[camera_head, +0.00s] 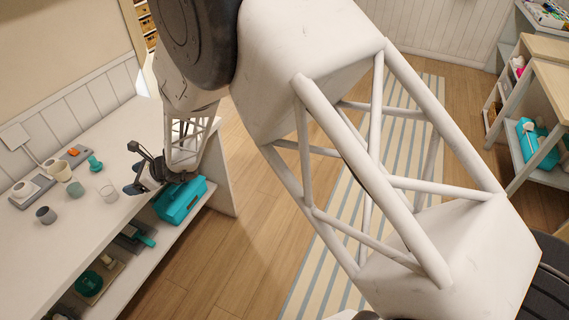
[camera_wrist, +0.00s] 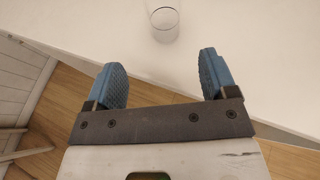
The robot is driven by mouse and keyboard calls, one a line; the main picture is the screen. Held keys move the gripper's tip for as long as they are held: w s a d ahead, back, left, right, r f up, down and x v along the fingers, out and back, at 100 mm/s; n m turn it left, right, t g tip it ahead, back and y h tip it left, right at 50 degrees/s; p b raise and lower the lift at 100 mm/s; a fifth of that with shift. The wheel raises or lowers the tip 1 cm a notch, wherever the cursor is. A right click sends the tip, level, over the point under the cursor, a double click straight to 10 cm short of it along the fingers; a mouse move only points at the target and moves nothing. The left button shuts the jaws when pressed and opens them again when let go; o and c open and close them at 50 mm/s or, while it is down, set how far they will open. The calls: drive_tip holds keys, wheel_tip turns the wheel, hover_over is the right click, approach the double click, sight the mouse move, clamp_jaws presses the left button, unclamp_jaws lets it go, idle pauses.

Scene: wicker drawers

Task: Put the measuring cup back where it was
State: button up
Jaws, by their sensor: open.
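A clear glass cup (camera_head: 107,191), which may be the measuring cup, stands upright on the white counter (camera_head: 95,235). It also shows in the wrist view (camera_wrist: 164,22) at the top, beyond my fingertips; I cannot make out any markings on it. My gripper (camera_head: 133,180) is at the counter's right edge, to the right of the clear cup and apart from it. In the wrist view my gripper (camera_wrist: 162,70) has its two blue fingers spread wide with nothing between them.
A teal box (camera_head: 180,200) sits below my gripper. A striped rug (camera_head: 335,235) lies on the wooden floor.

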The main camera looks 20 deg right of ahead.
drive_tip(key=s+d+r+n+g+h, duration=0.2)
drive_tip(key=s+d+r+n, duration=0.45)
drive_tip(key=r, duration=0.35)
drive_tip(key=s+d+r+n+g+h, duration=0.1)
drive_tip(key=s+d+r+n, duration=0.4)
drive_tip(key=s+d+r, duration=0.3)
drive_tip(key=s+d+r+n+h, duration=0.4)
drive_tip(key=s+d+n+h, duration=0.1)
drive_tip(key=s+d, duration=0.6)
drive_tip(key=s+d+r+n+h, duration=0.4)
drive_tip(key=s+d+r, duration=0.1)
drive_tip(key=s+d, duration=0.7)
drive_tip(key=shift+d+n+t+h, duration=0.35)
drive_tip(key=shift+d+t+h, duration=0.05)
drive_tip(key=shift+d, duration=0.15)
